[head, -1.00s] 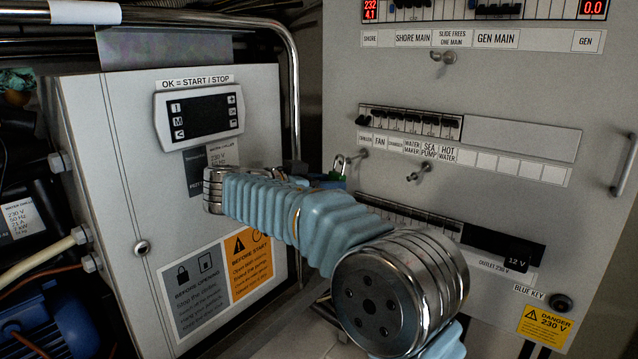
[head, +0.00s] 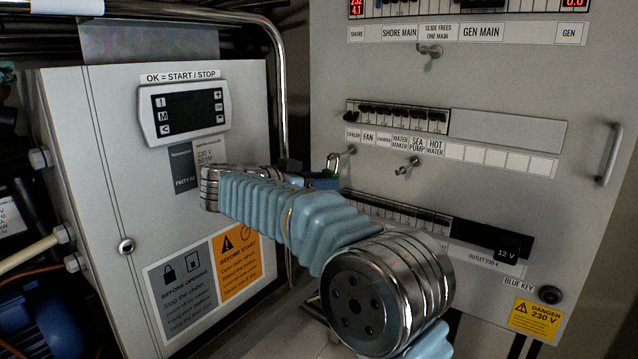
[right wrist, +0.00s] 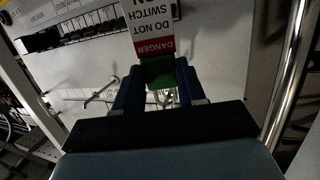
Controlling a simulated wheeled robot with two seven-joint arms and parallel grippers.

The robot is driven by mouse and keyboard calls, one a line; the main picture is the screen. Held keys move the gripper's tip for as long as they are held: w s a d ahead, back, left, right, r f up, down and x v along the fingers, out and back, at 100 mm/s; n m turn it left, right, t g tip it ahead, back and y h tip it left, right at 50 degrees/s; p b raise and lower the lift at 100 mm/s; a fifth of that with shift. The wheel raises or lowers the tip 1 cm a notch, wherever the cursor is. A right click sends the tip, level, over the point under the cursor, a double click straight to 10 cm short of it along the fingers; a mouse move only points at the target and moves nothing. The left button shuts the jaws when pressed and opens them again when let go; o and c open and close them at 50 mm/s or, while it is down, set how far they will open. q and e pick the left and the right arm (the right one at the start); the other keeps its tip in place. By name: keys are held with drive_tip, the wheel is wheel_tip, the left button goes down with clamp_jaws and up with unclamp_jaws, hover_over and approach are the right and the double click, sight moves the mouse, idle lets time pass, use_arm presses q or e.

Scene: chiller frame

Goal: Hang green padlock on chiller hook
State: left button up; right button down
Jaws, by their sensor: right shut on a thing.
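The green padlock (head: 324,183) is at the tip of my right gripper (head: 312,177) in the head view, with its shackle upward. In the right wrist view my right gripper (right wrist: 158,88) is shut on the padlock's green body (right wrist: 158,74), one blue finger on each side. A red and white danger tag (right wrist: 153,32) shows beyond the padlock. The chiller hook (head: 355,150) sticks out of the panel below the left end of the upper switch row, just right of the shackle. I cannot tell whether shackle and hook touch. My left gripper is out of view.
The grey panel (head: 470,195) carries another hook (head: 407,167) to the right, a lower switch row and a door handle (head: 609,155). The chiller box (head: 95,170) with its display stands left, behind my right arm. A metal pipe (head: 280,85) runs between them.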

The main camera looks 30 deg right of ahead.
drive_tip(key=shift+f, duration=0.1)
drive_tip(key=c, duration=0.6)
unclamp_jaws()
drive_tip(key=shift+o, duration=0.2)
